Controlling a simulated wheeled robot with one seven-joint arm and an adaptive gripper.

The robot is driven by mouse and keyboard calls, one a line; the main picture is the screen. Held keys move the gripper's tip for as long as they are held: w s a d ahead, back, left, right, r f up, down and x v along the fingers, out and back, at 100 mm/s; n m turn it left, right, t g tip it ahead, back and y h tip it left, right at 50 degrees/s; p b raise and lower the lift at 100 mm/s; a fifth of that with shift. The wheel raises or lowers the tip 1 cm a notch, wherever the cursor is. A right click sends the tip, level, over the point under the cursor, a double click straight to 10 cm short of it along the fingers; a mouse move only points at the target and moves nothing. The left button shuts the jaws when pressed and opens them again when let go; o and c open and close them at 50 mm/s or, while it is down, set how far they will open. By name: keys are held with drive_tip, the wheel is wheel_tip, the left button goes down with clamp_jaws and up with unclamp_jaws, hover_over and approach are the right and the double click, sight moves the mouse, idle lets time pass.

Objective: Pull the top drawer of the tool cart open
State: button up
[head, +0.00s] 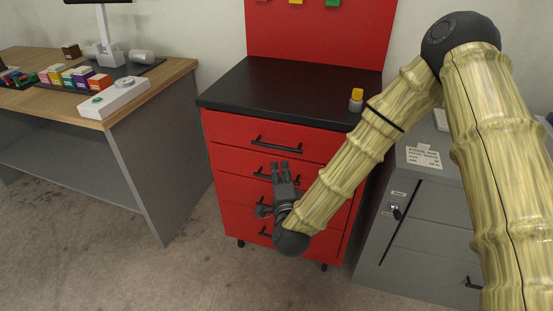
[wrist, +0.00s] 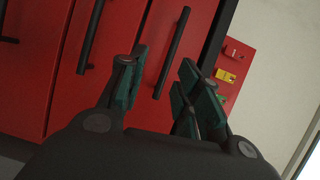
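The red tool cart (head: 232,190) stands in the middle of the head view with its drawers shut. The top drawer (head: 228,132) has a black bar handle (head: 276,143), which also shows in the wrist view (wrist: 176,40). My gripper (head: 280,164) is in front of the cart, with its fingertips just below the top handle in the head picture. In the wrist view my gripper (wrist: 164,62) is open and empty, and the top handle appears between its two fingers. It seems to lie beyond the fingertips; I see no contact. My gripper partly hides the lower drawers.
The second drawer's handle (wrist: 91,36) is left of my fingers in the wrist view. A yellow-capped container (head: 355,100) stands on the cart's black top (head: 285,88). A grey cabinet (head: 420,240) is close on the right, a wooden-topped desk (head: 165,85) on the left. Floor in front is clear.

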sight(277, 148)
drive_tip(key=shift+m+t+h, duration=0.3)
drive_tip(key=shift+m, duration=0.2)
drive_tip(key=w, duration=0.3)
drive_tip(key=w+r, duration=0.1)
drive_tip(key=w, duration=0.3)
drive_tip(key=w+a, duration=0.1)
drive_tip(key=w, duration=0.3)
drive_tip(key=shift+w+r, duration=0.2)
clamp_jaws()
